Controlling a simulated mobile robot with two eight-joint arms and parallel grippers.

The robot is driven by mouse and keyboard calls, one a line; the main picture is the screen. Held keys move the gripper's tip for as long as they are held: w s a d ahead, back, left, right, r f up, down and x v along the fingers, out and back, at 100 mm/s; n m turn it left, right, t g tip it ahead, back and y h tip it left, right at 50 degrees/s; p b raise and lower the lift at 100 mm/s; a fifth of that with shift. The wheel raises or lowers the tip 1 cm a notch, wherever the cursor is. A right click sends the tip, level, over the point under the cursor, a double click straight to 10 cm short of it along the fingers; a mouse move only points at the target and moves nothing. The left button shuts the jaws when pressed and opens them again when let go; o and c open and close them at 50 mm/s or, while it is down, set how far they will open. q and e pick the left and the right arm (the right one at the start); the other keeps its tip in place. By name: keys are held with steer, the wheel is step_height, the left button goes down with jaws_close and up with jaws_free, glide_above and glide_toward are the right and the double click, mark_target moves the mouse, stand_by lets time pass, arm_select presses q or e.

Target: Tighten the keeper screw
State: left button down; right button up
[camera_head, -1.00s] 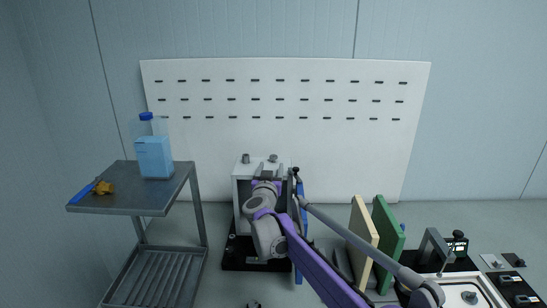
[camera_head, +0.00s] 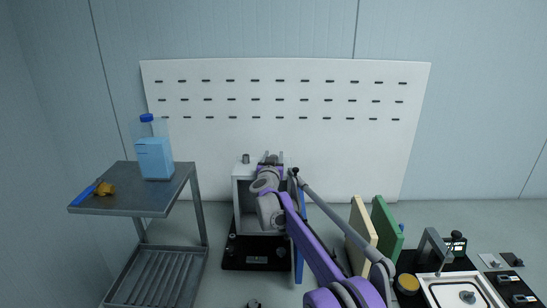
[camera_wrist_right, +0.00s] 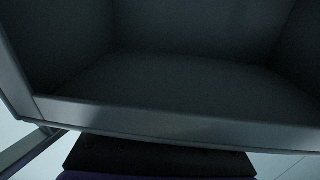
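A grey box-shaped fixture (camera_head: 243,195) stands on a black base (camera_head: 252,262) in front of the white slotted panel. A small grey knob (camera_head: 246,158) sits upright on its top at the left; I cannot tell whether it is the keeper screw. My right gripper (camera_head: 273,157) is at the top right of the fixture, fingertips pointing away from the camera. A gap shows between the fingers, but whether they grip something is too small to tell. The right wrist view shows the dark hollow of a box behind a grey rim (camera_wrist_right: 160,118), without fingertips. My left gripper is not in view.
A metal cart (camera_head: 135,203) at the left carries a blue-liquid bottle (camera_head: 154,158). A blue panel (camera_head: 299,235) stands right of the fixture. Cream (camera_head: 360,235) and green (camera_head: 386,235) boards stand further right, near a tray (camera_head: 436,289).

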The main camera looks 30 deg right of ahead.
jaws_close()
steer(key=shift+w+a+m+g+h+b, duration=0.1)
steer(key=shift+m+g+h+b, duration=0.25)
steer(key=shift+m+g+h, duration=0.4)
steer(key=shift+r+m+g+h+p, duration=0.15)
steer(key=shift+m+g+h+p, duration=0.4)
steer(key=shift+m+g+h, duration=0.5)
steer(key=shift+g+h+p, duration=0.3)
steer(key=shift+g+h, duration=0.1)
steer(key=shift+g, duration=0.1)
steer(key=shift+m+g+h, duration=0.3)
steer(key=shift+m+g, duration=0.2)
steer(key=shift+o, duration=1.6)
jaws_free()
